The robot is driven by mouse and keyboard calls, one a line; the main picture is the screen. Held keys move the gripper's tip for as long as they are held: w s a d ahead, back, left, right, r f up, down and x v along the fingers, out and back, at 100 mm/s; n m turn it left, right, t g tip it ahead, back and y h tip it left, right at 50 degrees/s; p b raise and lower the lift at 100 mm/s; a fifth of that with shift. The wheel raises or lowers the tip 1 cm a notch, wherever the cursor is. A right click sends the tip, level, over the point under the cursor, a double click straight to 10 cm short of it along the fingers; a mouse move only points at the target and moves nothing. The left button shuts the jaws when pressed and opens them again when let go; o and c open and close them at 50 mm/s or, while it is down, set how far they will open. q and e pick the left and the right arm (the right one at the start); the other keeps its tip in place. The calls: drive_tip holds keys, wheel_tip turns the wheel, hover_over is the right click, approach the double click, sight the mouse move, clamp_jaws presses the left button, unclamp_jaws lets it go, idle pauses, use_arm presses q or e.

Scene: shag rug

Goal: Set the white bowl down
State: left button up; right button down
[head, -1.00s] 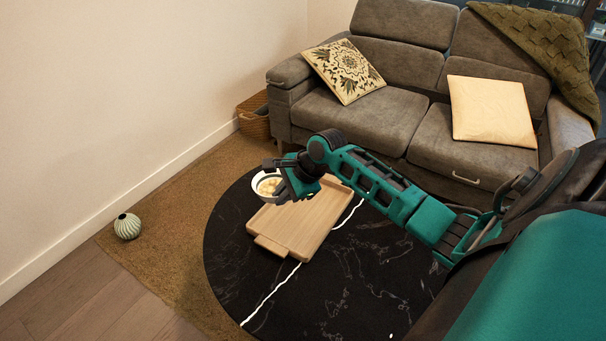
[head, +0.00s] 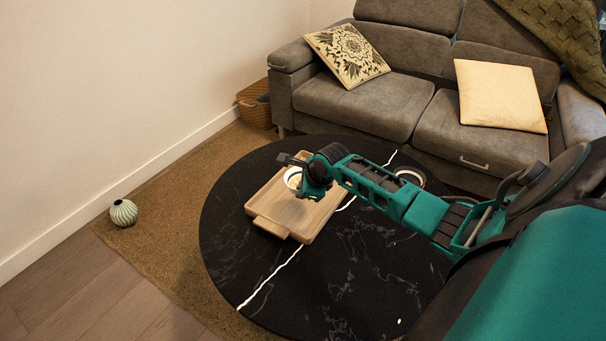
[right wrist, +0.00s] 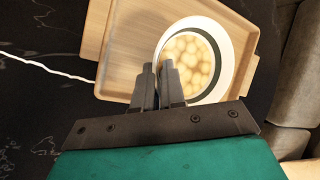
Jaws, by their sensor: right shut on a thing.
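The white bowl (head: 291,179) holds pale round pieces. It also shows in the right wrist view (right wrist: 230,57), over the wooden tray (head: 270,206). My right gripper (right wrist: 158,66) is shut on the bowl's near left rim. In the head view the gripper hides part of the bowl. I cannot tell whether the bowl's base touches the tray. My left gripper is not in view.
The tray lies on a round black marbled table (head: 240,245). A round white-rimmed thing (head: 416,174) is partly hidden behind my right arm. A grey sofa (head: 370,105) stands behind. The table's front left is clear.

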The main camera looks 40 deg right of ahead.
wheel_tip(320, 180, down, 3)
drive_tip(key=shift+f+b, duration=0.1)
drive_tip(key=shift+b, duration=0.35)
drive_tip(key=shift+f, duration=0.45)
wheel_tip(320, 180, down, 4)
drive_tip(key=shift+r+b, duration=0.15)
drive_tip(key=shift+b, duration=1.05)
drive_tip(key=c, duration=1.2)
unclamp_jaws()
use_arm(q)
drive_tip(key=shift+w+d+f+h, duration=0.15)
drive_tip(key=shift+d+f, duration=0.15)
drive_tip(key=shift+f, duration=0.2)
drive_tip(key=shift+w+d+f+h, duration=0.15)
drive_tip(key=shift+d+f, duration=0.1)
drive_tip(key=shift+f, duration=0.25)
